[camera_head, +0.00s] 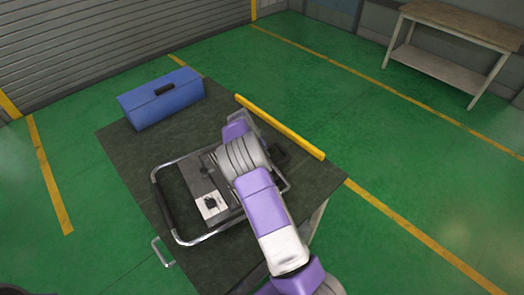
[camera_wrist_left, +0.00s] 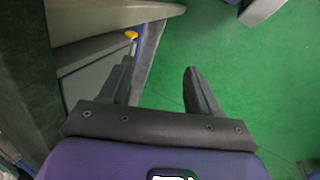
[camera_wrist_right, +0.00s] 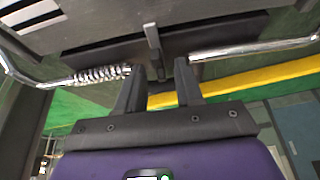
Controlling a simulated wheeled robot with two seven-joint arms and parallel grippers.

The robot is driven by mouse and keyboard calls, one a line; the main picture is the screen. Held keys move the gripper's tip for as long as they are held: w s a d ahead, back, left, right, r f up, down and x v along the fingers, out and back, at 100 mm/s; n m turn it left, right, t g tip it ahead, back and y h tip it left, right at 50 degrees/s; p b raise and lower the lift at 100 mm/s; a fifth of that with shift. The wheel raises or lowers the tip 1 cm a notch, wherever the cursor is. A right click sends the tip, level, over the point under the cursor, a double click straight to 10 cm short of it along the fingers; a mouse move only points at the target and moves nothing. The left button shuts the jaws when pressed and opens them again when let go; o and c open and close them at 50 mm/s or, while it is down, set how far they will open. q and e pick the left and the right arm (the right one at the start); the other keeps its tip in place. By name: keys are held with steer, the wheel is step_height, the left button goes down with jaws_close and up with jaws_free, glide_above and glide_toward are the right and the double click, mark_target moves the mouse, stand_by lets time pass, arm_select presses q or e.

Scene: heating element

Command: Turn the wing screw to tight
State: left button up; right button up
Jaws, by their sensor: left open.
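The heating element (camera_head: 205,190) is a grey box in a chrome tube frame on the dark tabletop in the head view. Its underside (camera_wrist_right: 100,22) fills the top of the right wrist view. A small upright grey metal tab (camera_wrist_right: 153,38), which looks like the wing screw, hangs from a dark bar there. My right gripper (camera_wrist_right: 161,66) is open, with the tab's lower end between its fingertips; I cannot tell whether they touch. In the head view my right arm hides this gripper. My left gripper (camera_wrist_left: 160,68) is open and empty over green floor.
A blue toolbox (camera_head: 160,100) stands at the table's far left. A yellow bar (camera_head: 280,127) runs along its far right edge. A coiled spring (camera_wrist_right: 100,74) sits on the chrome tube left of my right gripper. A wooden bench (camera_head: 450,28) is far off.

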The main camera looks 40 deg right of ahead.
steer(key=p+v, duration=0.1)
steer(key=v, duration=0.6)
steer(key=shift+r, duration=0.25)
